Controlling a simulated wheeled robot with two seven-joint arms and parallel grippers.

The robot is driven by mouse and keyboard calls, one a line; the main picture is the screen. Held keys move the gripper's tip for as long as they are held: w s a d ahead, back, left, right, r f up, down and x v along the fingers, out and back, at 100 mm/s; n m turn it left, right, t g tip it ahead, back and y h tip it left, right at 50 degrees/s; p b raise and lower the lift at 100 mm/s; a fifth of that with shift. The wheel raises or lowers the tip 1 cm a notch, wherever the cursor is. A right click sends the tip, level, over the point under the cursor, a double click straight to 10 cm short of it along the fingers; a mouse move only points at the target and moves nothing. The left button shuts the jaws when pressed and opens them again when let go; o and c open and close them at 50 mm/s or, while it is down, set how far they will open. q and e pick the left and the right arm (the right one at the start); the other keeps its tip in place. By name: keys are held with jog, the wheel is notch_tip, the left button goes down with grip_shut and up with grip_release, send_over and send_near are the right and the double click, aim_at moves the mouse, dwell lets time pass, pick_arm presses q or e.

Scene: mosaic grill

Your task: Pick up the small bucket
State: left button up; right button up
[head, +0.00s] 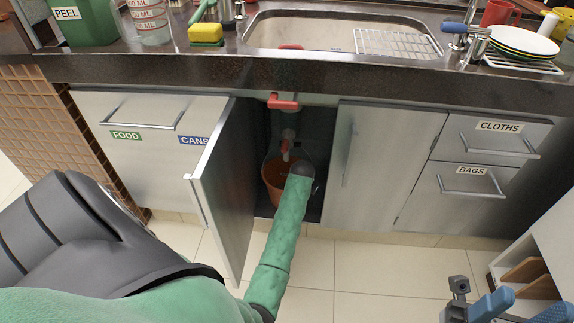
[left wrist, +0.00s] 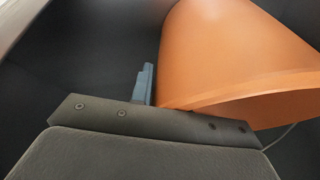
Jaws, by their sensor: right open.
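The small orange bucket (head: 273,174) stands inside the open cabinet under the sink, partly covered by my left arm. My left arm reaches into this cabinet, and its gripper is hidden in the head view. In the left wrist view the bucket (left wrist: 235,55) fills the upper right, with its rim slanting across the picture. One blue-grey finger of my left gripper (left wrist: 146,84) shows close beside the bucket wall; the other finger is hidden, so its grip cannot be told. My right gripper (head: 459,292) is open and empty above the floor at the lower right.
The open cabinet door (head: 222,190) stands just left of my left arm. A pipe with a red fitting (head: 284,103) hangs above the bucket. The closed door (head: 380,165) bounds the opening at right. A white shelf unit (head: 545,245) stands at lower right; tiled floor between is clear.

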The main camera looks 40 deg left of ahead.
pick_arm(q)
grip_shut()
dwell(0.8)
jog(key=shift+r, duration=0.1)
dwell(0.5)
